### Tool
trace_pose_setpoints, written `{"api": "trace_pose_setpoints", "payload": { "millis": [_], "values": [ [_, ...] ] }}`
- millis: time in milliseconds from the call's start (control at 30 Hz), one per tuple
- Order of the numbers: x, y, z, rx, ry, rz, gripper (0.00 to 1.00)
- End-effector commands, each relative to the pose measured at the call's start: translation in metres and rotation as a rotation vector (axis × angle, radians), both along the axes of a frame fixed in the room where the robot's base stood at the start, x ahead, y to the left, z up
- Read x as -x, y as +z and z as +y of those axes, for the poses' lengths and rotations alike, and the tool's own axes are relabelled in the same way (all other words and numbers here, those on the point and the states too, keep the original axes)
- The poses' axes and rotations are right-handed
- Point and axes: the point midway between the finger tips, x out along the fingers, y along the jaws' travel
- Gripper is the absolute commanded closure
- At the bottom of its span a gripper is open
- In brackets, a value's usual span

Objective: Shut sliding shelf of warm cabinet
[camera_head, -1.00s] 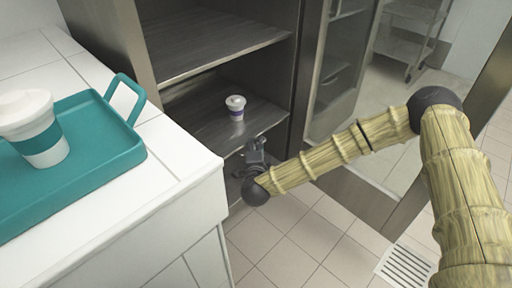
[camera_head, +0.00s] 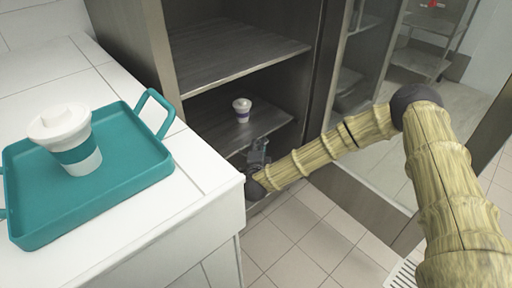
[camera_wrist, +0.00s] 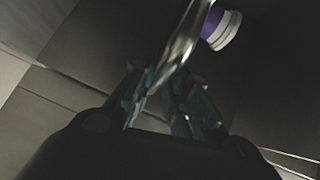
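The warm cabinet (camera_head: 131,54) is dark steel and open at the front. An upper shelf (camera_head: 228,56) is bare. A lower shelf (camera_head: 207,128) carries a small white cup with a purple band (camera_head: 242,109), upright; the cup also shows in the wrist view (camera_wrist: 222,26). My gripper (camera_head: 259,147) is at the front edge of the lower shelf. In the wrist view, a shiny metal edge or bar (camera_wrist: 181,42) runs between its teal fingers (camera_wrist: 165,98). The fingers look close to it, but the dark picture does not show whether they clamp it.
A white tiled counter (camera_head: 205,170) stands at the left, close to my gripper. On it is a teal tray (camera_head: 135,183) with a lidded white cup (camera_head: 66,138). A glass-panelled door (camera_head: 372,150) stands at the right, behind my arm. Floor tiles (camera_head: 300,240) are clear below.

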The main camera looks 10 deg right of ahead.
Motion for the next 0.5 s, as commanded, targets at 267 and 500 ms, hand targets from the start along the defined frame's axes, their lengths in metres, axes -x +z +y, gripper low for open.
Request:
{"api": "trace_pose_setpoints", "payload": {
  "millis": [267,500],
  "values": [
    [0.0012,-0.0043,0.0003,0.002,0.003,0.007,0.7],
    [0.0007,-0.0019,-0.0002,0.0,0.001,0.003,0.7]
  ]
}}
